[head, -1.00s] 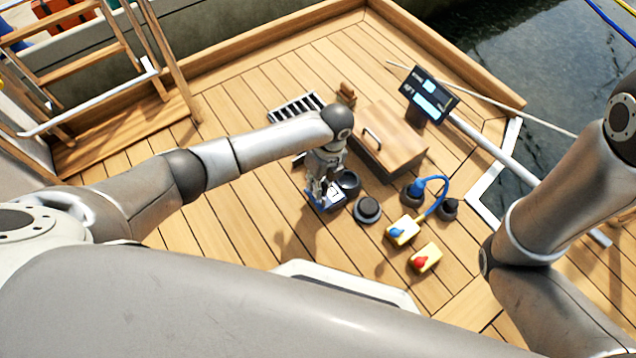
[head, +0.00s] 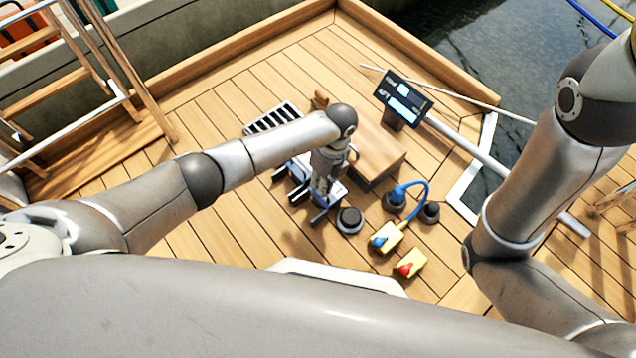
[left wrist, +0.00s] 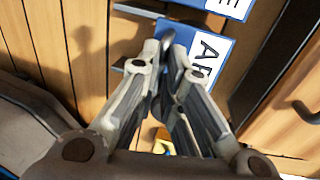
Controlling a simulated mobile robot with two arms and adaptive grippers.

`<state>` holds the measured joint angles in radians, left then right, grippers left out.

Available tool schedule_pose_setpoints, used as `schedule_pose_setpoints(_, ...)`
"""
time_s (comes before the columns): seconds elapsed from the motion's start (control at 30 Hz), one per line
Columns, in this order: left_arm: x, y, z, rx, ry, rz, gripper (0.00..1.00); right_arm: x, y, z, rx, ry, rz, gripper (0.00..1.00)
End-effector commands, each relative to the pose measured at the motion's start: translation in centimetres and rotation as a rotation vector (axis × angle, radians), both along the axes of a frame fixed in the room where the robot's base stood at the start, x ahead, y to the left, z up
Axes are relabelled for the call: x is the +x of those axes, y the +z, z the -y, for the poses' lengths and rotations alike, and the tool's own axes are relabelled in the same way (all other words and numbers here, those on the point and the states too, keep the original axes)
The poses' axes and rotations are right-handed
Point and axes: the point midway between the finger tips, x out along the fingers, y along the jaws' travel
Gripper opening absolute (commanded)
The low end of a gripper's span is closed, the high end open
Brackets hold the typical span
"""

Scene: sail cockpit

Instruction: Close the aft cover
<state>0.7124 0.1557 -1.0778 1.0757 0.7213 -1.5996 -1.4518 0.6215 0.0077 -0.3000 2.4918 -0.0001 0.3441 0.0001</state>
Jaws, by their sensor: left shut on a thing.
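The aft cover appears as a blue plate with a white label reading "AF" (left wrist: 208,58) in the left wrist view; the rest of the label is cut by my finger. My left gripper (left wrist: 167,48) is shut on a small grey piece at this plate's edge, and the fingertips hide most of it. In the head view my left gripper (head: 322,203) is low over the deck, left of a round black fitting (head: 349,220). Its fingers hide much of the blue and white cover there. My right gripper is outside both views.
A second blue plate with a white label (left wrist: 228,6) lies beyond. A wooden box (head: 375,150) with a handle stands close to the right. A display (head: 402,100), a blue hose (head: 420,188) and yellow blocks with blue (head: 386,237) and red (head: 410,264) knobs stand farther right. Open planks lie left.

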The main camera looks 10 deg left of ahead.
Motion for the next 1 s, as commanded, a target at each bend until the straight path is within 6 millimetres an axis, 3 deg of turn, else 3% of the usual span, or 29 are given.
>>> schedule_pose_setpoints(0.17,0.4,0.0,0.2,-0.007,0.000,0.014,0.00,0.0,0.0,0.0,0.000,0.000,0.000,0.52)
schedule_pose_setpoints(0.2,0.4,0.0,0.2,-0.007,-0.001,0.014,0.09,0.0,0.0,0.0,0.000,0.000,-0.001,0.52)
schedule_pose_setpoints(0.37,0.4,0.1,0.2,-0.007,-0.001,0.014,0.30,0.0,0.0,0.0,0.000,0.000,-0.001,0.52)
schedule_pose_setpoints(0.77,0.4,0.7,0.2,-0.006,0.000,0.011,0.30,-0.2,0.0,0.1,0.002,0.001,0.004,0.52)
schedule_pose_setpoints(1.0,1.1,4.9,0.8,-0.008,-0.002,0.013,0.30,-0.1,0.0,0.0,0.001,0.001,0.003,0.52)
